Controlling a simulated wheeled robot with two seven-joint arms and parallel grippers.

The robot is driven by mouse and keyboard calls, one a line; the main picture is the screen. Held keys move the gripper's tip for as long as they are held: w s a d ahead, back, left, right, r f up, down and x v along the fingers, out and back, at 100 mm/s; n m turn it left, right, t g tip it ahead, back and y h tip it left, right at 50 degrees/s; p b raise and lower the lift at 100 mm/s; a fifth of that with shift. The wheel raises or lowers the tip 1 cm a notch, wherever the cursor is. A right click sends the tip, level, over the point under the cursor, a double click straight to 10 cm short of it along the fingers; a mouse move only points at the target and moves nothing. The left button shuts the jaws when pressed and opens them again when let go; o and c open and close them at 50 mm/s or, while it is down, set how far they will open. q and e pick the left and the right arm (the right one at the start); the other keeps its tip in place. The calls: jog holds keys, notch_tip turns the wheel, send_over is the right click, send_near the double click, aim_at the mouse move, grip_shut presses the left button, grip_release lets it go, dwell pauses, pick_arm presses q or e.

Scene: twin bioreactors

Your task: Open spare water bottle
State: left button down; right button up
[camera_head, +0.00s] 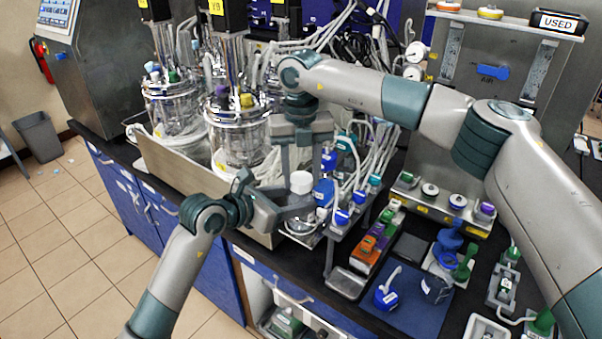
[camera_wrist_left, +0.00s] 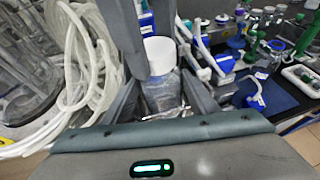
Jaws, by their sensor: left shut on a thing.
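The spare water bottle has a white cap (camera_head: 301,182) and a clear body that shows in the left wrist view (camera_wrist_left: 163,92). It stands upright near the front edge of the bench. My left gripper (camera_head: 285,207) comes in low from the left and is shut on the bottle's body, below the cap. In the left wrist view its fingers lie on both sides of the body. My right gripper (camera_head: 302,174) points down from above. Its fingers are apart, one on each side of the cap in the head view. Contact between these fingers and the cap cannot be made out.
Glass bioreactor vessels (camera_head: 240,140) stand in a metal tray (camera_head: 165,165) at left. Blue-capped bottles and tubing (camera_head: 342,216) crowd close to the right of the grippers. A blue mat (camera_head: 420,312) with a blue-capped item (camera_head: 385,298) lies at front right.

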aim_at(301, 177)
jog(key=c, duration=0.4)
jog(key=shift+o, duration=0.2)
jog(key=n, duration=0.4)
jog(key=shift+n, duration=0.4)
jog(key=n, duration=0.4)
jog(key=shift+n, duration=0.4)
jog(key=shift+r, duration=0.25)
jog(key=shift+r, duration=0.7)
jog(key=shift+r, duration=0.3)
jog(key=shift+r, duration=1.9)
